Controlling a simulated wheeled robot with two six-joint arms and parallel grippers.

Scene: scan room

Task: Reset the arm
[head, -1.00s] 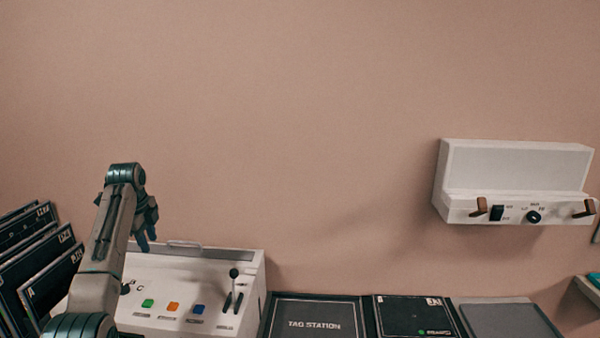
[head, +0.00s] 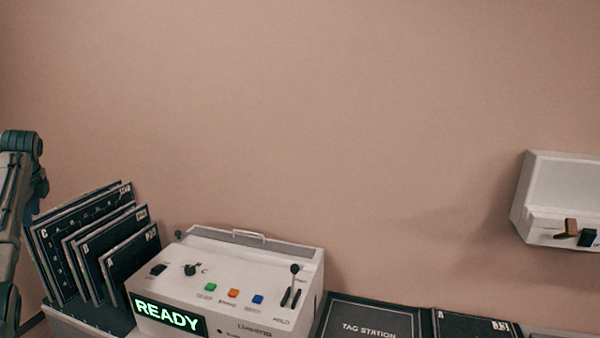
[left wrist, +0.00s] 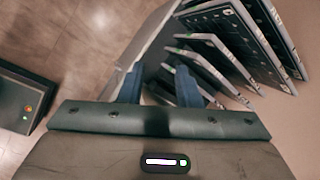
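My left arm stands at the left edge of the head view, with its left gripper (head: 36,190) partly cut off and seen from the side. In the left wrist view the two dark fingers of the gripper (left wrist: 158,88) stand apart with nothing between them. Beyond the fingers is a rack of dark lettered plates (left wrist: 215,65), which also shows in the head view (head: 90,245) just right of my arm. My right gripper is in neither view.
A white console (head: 250,262) with a lit READY screen (head: 168,315), coloured buttons and a lever stands right of the plates. A dark TAG STATION tray (head: 370,318) lies to its right. A white wall box (head: 560,200) hangs at the far right. The wall between is bare.

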